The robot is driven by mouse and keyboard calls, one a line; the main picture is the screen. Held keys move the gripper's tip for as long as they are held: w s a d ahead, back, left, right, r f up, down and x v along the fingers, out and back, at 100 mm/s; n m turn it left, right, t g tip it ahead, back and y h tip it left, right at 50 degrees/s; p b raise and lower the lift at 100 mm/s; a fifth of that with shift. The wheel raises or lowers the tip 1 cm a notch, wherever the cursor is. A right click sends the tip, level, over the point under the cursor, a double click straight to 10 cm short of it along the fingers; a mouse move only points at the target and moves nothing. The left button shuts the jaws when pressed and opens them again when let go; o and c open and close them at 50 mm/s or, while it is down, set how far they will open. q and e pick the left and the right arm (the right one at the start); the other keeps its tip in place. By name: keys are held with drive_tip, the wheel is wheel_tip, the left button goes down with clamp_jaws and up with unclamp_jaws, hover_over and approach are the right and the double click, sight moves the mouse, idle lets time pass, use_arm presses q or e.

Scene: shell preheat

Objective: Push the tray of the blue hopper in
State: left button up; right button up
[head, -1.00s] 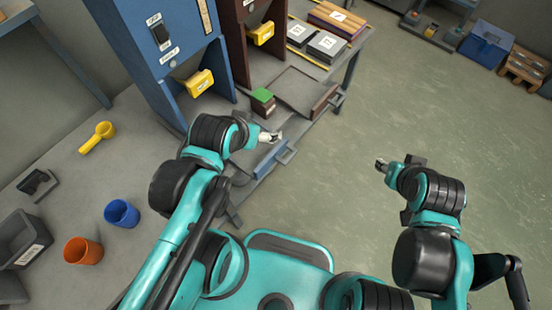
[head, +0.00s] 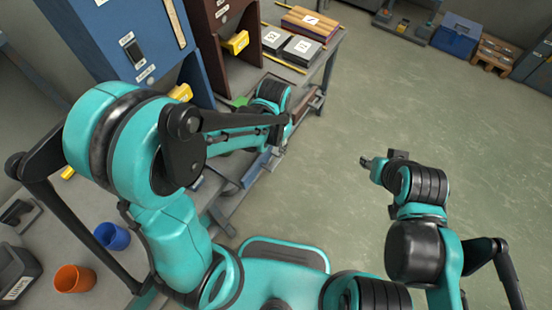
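The blue hopper (head: 125,45) stands at the upper left on the bench. Its tray shows only as a blue front strip (head: 257,168) at the bench's right edge, sticking out from under my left arm; the rest of it is hidden. My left gripper (head: 281,138) is beside the front end of this tray, mostly covered by my own arm. I cannot tell whether it touches the tray or whether its fingers are open. My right gripper (head: 368,162) hangs over the floor, away from the bench; its fingers are too small to read.
A brown hopper (head: 218,30) with a yellow part (head: 235,43) stands behind the blue one. Its brown-fronted tray (head: 308,104) is close to my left wrist. Blue (head: 112,236) and orange (head: 74,279) cups stand at lower left. The floor at right is free.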

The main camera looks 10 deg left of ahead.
sight(276, 163)
use_arm(q)
drive_tip(key=shift+d+f, duration=0.2)
drive_tip(key=shift+f, duration=0.55)
wheel_tip(276, 163, down, 7)
drive_tip(key=b, duration=0.3)
clamp_jaws()
